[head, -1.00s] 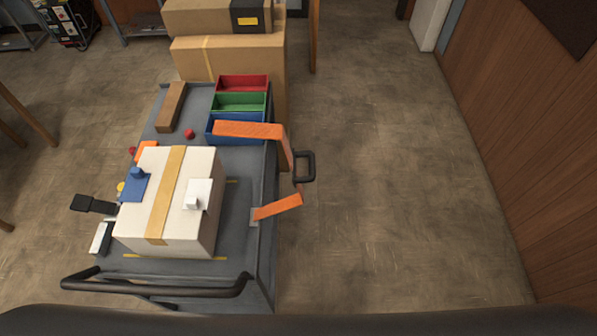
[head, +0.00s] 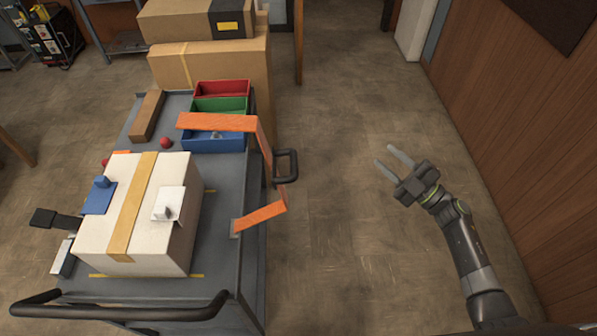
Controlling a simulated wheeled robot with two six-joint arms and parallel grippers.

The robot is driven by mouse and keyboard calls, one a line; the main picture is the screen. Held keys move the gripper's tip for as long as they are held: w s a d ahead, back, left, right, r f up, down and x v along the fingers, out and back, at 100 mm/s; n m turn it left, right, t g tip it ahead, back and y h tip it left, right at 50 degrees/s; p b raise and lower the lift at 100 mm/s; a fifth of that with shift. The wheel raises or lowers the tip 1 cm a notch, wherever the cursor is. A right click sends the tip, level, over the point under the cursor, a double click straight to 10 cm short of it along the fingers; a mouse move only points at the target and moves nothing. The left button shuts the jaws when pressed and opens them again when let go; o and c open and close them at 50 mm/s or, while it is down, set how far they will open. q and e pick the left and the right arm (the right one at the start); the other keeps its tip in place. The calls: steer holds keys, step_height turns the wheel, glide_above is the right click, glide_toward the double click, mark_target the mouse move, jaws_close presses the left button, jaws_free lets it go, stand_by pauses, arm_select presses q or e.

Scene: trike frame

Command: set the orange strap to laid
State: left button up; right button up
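The orange strap (head: 219,122) shows in the head view along the right side of the grey cart. The strap does not lie across the white box (head: 180,232). My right gripper (head: 383,155) is open and empty over the floor, right of the strap and apart from it.
The cart (head: 222,200) also carries red (head: 222,89), green (head: 219,104) and blue (head: 213,140) bins, a brown block (head: 147,115) and a red ball (head: 166,142). Cardboard boxes (head: 207,66) stand behind. Floor is clear between cart and wooden wall (head: 514,140).

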steer(key=s+a+r+n+g+y+b, duration=0.2)
steer(key=s+a+r+n+g+y, duration=0.15)
steer(key=r+n+g, duration=0.45)
steer(key=n+g+p, duration=0.6)
steer(key=n, duration=0.2)
glide_toward(294, 161)
steer(key=a, duration=0.9)
steer(key=shift+w+a+h, duration=0.1)
steer(key=shift+a+h, duration=0.35)
steer(key=shift+a, duration=0.05)
arm_select(q)
steer(key=r, duration=0.1)
steer(key=d+r, duration=0.1)
steer(key=shift+w+r, duration=0.2)
steer(key=shift+r, duration=0.2)
arm_select(e)
jaws_close()
